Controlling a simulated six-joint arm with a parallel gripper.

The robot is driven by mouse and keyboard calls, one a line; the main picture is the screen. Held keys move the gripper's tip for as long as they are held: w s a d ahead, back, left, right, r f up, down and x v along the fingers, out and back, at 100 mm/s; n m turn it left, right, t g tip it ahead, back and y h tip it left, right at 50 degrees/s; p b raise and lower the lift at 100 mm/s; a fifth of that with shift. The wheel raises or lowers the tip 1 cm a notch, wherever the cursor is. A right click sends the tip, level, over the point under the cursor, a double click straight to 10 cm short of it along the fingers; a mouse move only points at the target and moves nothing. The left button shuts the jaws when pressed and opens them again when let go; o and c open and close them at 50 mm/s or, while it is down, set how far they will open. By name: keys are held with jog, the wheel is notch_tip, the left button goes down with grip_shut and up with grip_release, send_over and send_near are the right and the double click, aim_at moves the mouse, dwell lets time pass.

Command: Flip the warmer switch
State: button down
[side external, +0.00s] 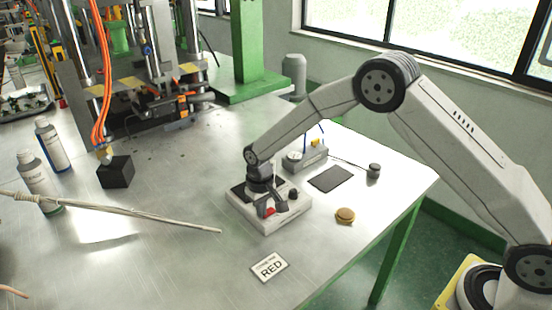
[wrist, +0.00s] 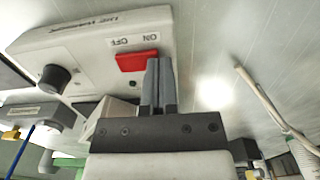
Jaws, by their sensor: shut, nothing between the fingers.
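The warmer (side external: 266,222) is a white box with a dark top plate on the metal table. Its red switch (wrist: 137,60) sits below the OFF and ON label in the wrist view, and also shows in the side view (side external: 269,211). A black knob (wrist: 54,80) is on the same face. My gripper (wrist: 159,62) is shut and empty. Its fingertips are right beside the switch's right end in the wrist view; I cannot tell whether they touch it. In the side view my gripper (side external: 277,203) is low over the warmer.
A grey box with a gauge (side external: 305,158) stands behind the warmer. A dark pad (side external: 330,179), a small dark cylinder (side external: 374,171) and a round tan item (side external: 345,215) lie to the right. A thin rod (side external: 130,211) lies left.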

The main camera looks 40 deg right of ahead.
jog(key=shift+r, duration=3.45)
jog(key=shift+s+d+r, duration=0.3)
jog(key=shift+s, duration=0.15)
jog(key=s+d+r+t, duration=0.1)
jog(key=s+d, duration=0.3)
jog(key=s, duration=0.7)
jog(key=s+d+r+t, duration=0.1)
jog(key=s+d, duration=0.3)
jog(key=s, duration=0.8)
jog(key=shift+r+t, duration=0.3)
jog(key=shift+r, duration=0.5)
